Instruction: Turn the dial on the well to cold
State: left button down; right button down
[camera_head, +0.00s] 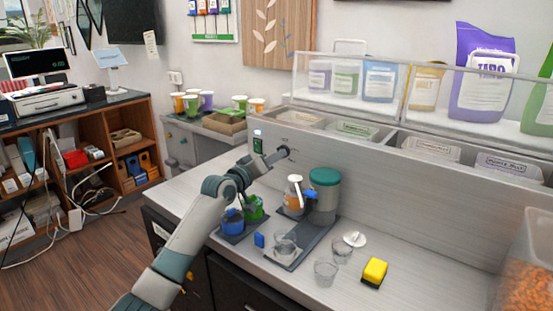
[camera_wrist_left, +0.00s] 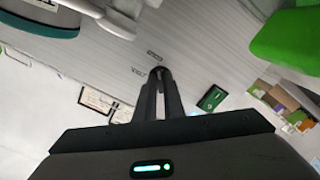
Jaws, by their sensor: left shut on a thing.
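The well's grey front panel (camera_head: 340,165) runs behind the counter. My left gripper (camera_head: 283,153) reaches up to this panel, and its jaws are shut on the small dark dial there. In the left wrist view the shut fingertips (camera_wrist_left: 159,76) meet at the dial (camera_wrist_left: 159,70), which they mostly hide. Small dark lettering shows beside the dial, too blurred to read, so I cannot tell its setting. A small green display (camera_head: 258,145) is on the panel just left of the gripper. My right gripper is not in view.
Below my left arm stand a blue-lidded container (camera_head: 232,221) and an orange pump bottle (camera_head: 294,197). A green-topped canister (camera_head: 323,195), clear cups (camera_head: 326,272) and a yellow block (camera_head: 374,272) stand on the counter further right. The counter's right middle is clear.

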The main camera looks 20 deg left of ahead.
pick_arm(q)
jog(key=shift+f, duration=0.15)
jog(key=c, duration=1.9)
grip_release()
jog(key=shift+o, duration=0.2)
jog(key=shift+s, duration=0.15)
